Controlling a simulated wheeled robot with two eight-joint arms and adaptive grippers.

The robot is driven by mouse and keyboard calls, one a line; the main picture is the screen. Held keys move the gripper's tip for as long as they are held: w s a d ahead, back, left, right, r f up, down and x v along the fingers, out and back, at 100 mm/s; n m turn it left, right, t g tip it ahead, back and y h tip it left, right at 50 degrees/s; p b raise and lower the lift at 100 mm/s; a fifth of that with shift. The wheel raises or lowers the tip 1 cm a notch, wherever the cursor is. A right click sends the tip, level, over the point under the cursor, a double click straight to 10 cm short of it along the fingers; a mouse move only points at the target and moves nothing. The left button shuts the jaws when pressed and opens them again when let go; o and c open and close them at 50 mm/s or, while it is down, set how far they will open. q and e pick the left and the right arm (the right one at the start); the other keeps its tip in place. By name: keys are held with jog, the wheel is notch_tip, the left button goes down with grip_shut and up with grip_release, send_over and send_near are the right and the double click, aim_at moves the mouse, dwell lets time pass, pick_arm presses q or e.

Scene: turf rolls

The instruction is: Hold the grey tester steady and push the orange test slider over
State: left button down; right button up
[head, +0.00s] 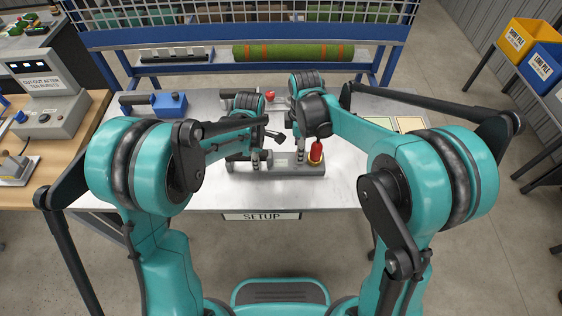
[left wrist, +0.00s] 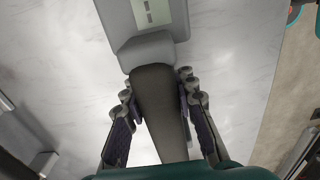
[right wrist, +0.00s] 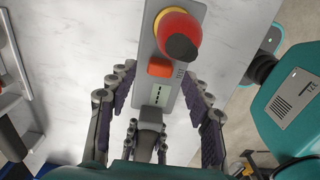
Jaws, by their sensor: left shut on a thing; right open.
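The grey tester (head: 290,172) lies on the table below both grippers. My left gripper (head: 254,160) is shut on its dark handle; in the left wrist view the handle (left wrist: 155,90) sits between the fingers, with the grey body and a small display beyond. My right gripper (head: 299,158) is open above the tester. In the right wrist view its fingers (right wrist: 158,95) stand apart on either side of the tester body, and the orange slider (right wrist: 160,67) shows just beyond the fingertips. The slider sits beside a red knob (right wrist: 178,35) with a yellow ring. The slider is hidden in the head view.
A blue device (head: 170,104) stands at the table's left. Flat pale panels (head: 408,124) lie at the right. Behind is a rack with a green turf roll (head: 293,52). A control box (head: 45,115) is on the wooden bench at left. The front of the table is clear.

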jog(key=shift+f, duration=0.9)
grip_shut()
